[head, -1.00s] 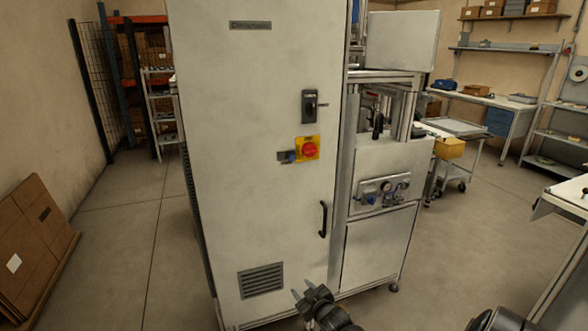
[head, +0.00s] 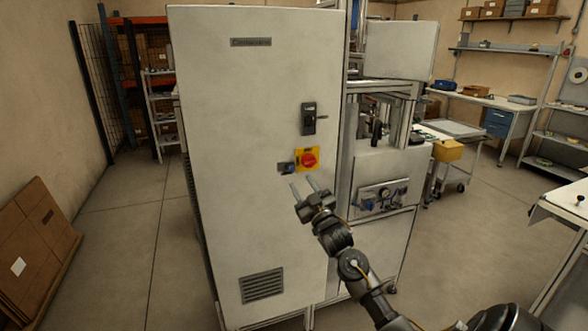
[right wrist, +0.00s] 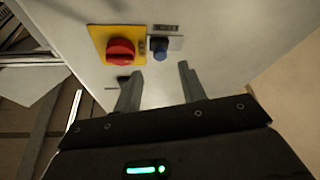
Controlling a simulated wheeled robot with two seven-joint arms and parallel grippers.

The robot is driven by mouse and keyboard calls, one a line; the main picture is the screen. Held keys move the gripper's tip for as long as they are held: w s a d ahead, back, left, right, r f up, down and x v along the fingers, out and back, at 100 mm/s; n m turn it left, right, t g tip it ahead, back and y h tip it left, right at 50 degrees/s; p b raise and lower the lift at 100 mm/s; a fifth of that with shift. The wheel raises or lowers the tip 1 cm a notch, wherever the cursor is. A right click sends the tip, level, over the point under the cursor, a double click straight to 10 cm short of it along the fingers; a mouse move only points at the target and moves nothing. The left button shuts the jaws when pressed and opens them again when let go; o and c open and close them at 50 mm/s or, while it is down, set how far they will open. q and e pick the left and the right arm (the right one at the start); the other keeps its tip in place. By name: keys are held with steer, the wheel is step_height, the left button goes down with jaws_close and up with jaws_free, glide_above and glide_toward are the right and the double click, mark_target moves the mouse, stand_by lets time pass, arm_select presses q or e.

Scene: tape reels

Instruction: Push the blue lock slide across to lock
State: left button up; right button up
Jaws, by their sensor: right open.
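The blue lock slide (head: 288,168) sits on a small grey plate on the front of the tall white control cabinet (head: 230,110), just left of a red rotary switch (head: 308,159) on a yellow plate. In the right wrist view the blue lock slide (right wrist: 159,48) shows as a dark blue knob beside the red switch (right wrist: 121,52). My right gripper (head: 303,187) is open and empty, its fingers pointing up just below the slide and switch. In the right wrist view its two fingers (right wrist: 160,80) stand apart, apparently without touching the slide. My left gripper is not in view.
A black breaker handle (head: 309,119) is on the cabinet above the red switch. A machine with gauges (head: 380,195) adjoins the cabinet on the right. Cardboard (head: 32,240) leans at the left wall. The floor left of the cabinet is clear.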

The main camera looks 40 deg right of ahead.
mark_target(293, 170)
steer(key=p+x, duration=0.2)
steer(key=x, duration=0.4)
steer(key=shift+w, duration=0.25)
